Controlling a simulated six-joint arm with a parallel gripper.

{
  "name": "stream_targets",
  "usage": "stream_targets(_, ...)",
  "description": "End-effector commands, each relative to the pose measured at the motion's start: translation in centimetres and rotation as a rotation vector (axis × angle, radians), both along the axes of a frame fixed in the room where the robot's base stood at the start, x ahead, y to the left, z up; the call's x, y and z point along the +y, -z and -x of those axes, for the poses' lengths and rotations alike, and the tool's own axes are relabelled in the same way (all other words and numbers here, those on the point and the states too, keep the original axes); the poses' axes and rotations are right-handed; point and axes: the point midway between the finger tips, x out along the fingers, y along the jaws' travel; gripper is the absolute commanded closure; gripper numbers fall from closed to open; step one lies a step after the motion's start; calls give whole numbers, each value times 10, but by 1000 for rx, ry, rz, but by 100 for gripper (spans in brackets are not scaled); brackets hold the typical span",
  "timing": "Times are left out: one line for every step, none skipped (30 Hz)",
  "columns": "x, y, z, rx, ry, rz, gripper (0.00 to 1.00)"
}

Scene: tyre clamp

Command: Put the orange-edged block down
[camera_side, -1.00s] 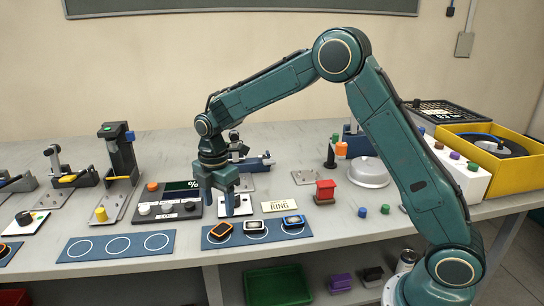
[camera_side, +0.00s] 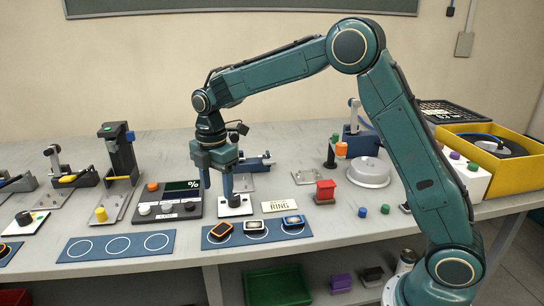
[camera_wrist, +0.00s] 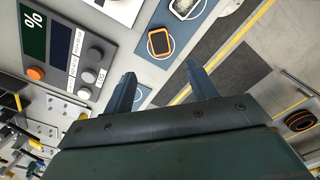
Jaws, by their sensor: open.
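The orange-edged block (camera_side: 223,229) lies flat at the left end of a blue mat (camera_side: 211,244) near the table's front edge. It also shows in the wrist view (camera_wrist: 159,43), beyond my fingertips. My gripper (camera_side: 213,192) is open and empty. It points down above the table, behind the orange-edged block and apart from it. In the wrist view my gripper (camera_wrist: 160,76) has a clear gap between its fingers.
A keypad unit (camera_side: 170,203) with a display and knobs stands left of my gripper. A blue mat with several empty circles (camera_side: 90,256) lies at the front left. A RING sign (camera_side: 281,206) and a red block (camera_side: 325,190) stand right. A yellow bin (camera_side: 512,179) is far right.

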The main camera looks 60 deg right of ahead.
Motion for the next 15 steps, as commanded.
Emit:
stream_targets(0,0,0,0,0,0,43)
stream_targets(0,0,0,0,1,0,43)
stream_targets(0,-1,1,-2,4,0,43)
stream_targets(0,-2,1,-3,7,0,43)
stream_targets(0,-3,2,-5,12,0,43)
stream_targets(-1,-6,4,-8,22,-1,43)
stream_targets(-1,-8,5,-11,31,-1,43)
stream_targets(-2,-10,7,-15,42,-1,43)
stream_targets(-2,-15,10,-22,61,-2,43)
stream_targets(-3,-19,13,-27,76,-3,43)
stream_targets(-4,-23,17,-33,96,-4,43)
stream_targets(-5,-29,21,-43,123,-6,43)
stream_targets(-6,-34,26,-50,146,-7,43)
stream_targets(-7,-39,30,-58,172,-9,43)
stream_targets(-8,-46,37,-69,208,-12,43)
